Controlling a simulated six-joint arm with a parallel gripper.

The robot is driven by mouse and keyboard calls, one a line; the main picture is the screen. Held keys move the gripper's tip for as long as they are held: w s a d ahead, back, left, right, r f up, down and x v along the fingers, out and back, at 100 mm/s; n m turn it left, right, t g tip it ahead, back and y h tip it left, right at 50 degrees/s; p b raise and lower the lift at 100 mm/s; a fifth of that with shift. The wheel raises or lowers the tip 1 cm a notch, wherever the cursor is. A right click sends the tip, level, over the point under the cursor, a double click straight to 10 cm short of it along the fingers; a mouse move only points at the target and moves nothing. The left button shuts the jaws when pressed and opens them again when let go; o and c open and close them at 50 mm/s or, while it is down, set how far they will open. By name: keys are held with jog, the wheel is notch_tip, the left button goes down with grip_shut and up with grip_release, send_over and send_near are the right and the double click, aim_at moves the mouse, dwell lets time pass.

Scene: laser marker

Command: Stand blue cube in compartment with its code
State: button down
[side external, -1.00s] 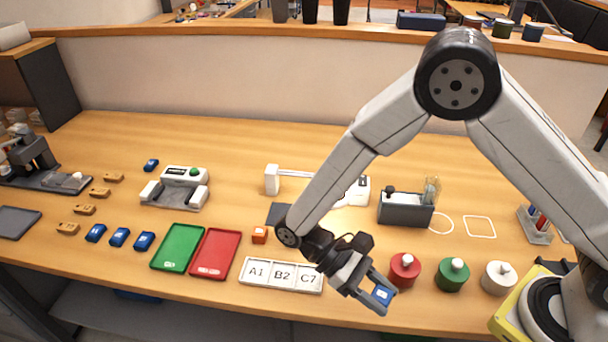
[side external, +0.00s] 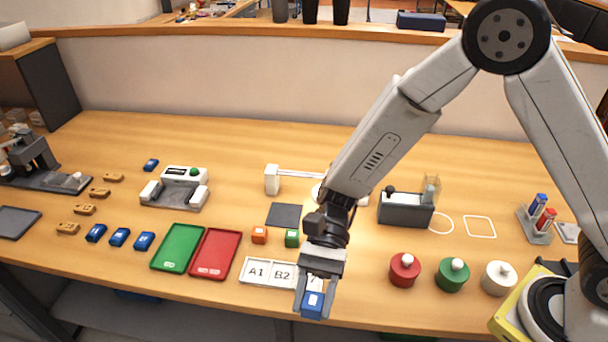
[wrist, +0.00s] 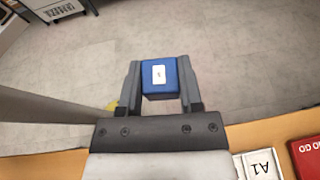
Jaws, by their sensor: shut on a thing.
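My gripper (side external: 314,295) is shut on the blue cube (side external: 312,305). In the wrist view the cube (wrist: 159,77) sits between the two fingers, with a white label facing the camera; its mark is too small to read. The white compartment tray (side external: 245,279) is marked A1, B2 and C7. My gripper and the cube are at the tray's right end, in front of the C7 compartment, which is mostly hidden. The cube looks held above the table's front edge. The tray's A1 end (wrist: 240,168) shows at the lower right of the wrist view.
Red (side external: 404,270), green (side external: 452,275) and white (side external: 499,278) knobbed cylinders stand to the right.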

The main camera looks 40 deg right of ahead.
jog(key=w+a+r+m+t+y, duration=0.1)
jog(key=w+r+m+t+y, duration=0.2)
jog(key=w+m+t, duration=0.45)
jog(key=r+m+t+h, duration=0.1)
jog(key=m+t+h, duration=0.3)
jog(key=m+t, duration=0.55)
send_over(284, 276)
jog(key=shift+t, duration=0.5)
notch_tip(284, 276, down, 11)
jog(key=shift+w+f, duration=0.1)
jog(key=shift+f, duration=0.2)
jog(key=shift+f, duration=2.25)
jog(key=shift+f, duration=0.4)
dwell(0.4)
jog(key=shift+c, duration=0.9)
grip_release()
